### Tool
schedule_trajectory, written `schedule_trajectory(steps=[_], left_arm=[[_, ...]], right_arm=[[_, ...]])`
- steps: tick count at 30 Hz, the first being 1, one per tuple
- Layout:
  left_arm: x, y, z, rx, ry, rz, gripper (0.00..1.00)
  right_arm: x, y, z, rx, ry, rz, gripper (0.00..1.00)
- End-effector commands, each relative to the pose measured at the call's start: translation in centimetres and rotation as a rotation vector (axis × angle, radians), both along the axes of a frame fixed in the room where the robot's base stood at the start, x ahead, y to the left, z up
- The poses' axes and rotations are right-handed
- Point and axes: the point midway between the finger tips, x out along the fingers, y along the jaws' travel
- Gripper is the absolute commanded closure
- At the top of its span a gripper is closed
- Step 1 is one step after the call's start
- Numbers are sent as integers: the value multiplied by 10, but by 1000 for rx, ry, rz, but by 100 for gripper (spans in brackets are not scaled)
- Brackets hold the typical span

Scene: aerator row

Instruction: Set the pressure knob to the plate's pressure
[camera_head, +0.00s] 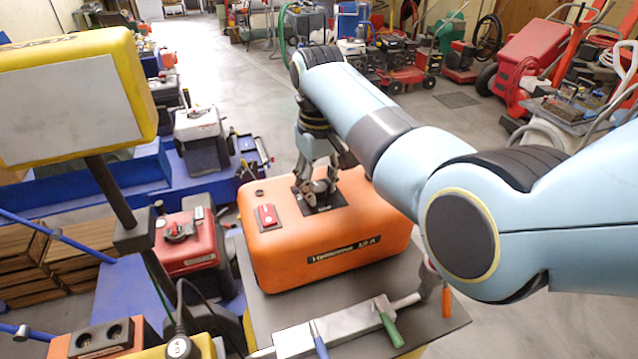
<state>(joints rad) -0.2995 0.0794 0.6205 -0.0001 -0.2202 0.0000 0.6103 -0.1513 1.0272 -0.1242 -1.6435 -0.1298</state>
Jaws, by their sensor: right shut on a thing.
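An orange machine (290,265) stands on a grey-topped stand, with a black label (343,249) on its front side; its small lettering I cannot read surely. My right gripper (318,193) points down at a dark square panel (338,201) on the machine's top. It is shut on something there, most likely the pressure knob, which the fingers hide. The knob's setting cannot be seen. A red switch (267,216) sits left of the gripper on the same top. My left gripper is not in view.
A yellow-framed board with a blank-looking pale face (70,108) stands at the left on a dark post. A red machine (187,240) is close on the left.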

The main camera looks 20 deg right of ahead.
Motion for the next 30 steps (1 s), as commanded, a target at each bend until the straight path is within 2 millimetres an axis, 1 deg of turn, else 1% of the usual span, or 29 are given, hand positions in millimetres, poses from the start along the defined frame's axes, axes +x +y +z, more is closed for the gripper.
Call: schedule_trajectory(steps=[2,3,7,8,16,19,23,27,30], left_arm=[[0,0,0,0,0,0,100],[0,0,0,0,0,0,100],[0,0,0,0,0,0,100],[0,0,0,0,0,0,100],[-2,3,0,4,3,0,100],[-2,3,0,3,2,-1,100],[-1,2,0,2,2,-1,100],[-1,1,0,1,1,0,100],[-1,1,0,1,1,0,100]], right_arm=[[0,0,0,0,-2,0,99],[0,0,0,0,-2,1,63],[0,0,0,0,-1,1,46],[0,0,0,0,-1,1,44],[0,0,1,0,-1,1,44],[1,0,9,1,-3,1,44],[1,0,33,1,-5,1,44],[1,1,66,1,-6,1,44],[2,1,87,1,-5,1,44]])
